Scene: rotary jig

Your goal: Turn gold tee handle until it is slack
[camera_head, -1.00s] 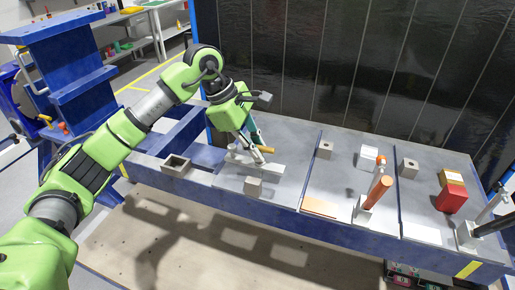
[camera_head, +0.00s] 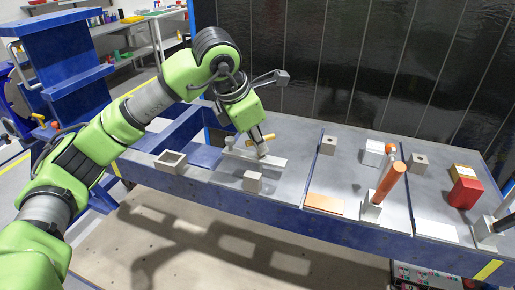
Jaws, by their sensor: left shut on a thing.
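The gold tee handle (camera_head: 269,137) shows as a short gold bar end beside the fingers of my left gripper (camera_head: 262,148), above a light grey bar-shaped fixture (camera_head: 238,156) on the left part of the bench. My left gripper points down and is shut on the gold tee handle. The fingers and wrist hide most of the handle, so its full angle and how tight it is cannot be seen. My right gripper is not in view.
The blue-edged bench (camera_head: 330,222) runs to the right. A dark panelled wall (camera_head: 370,70) stands behind.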

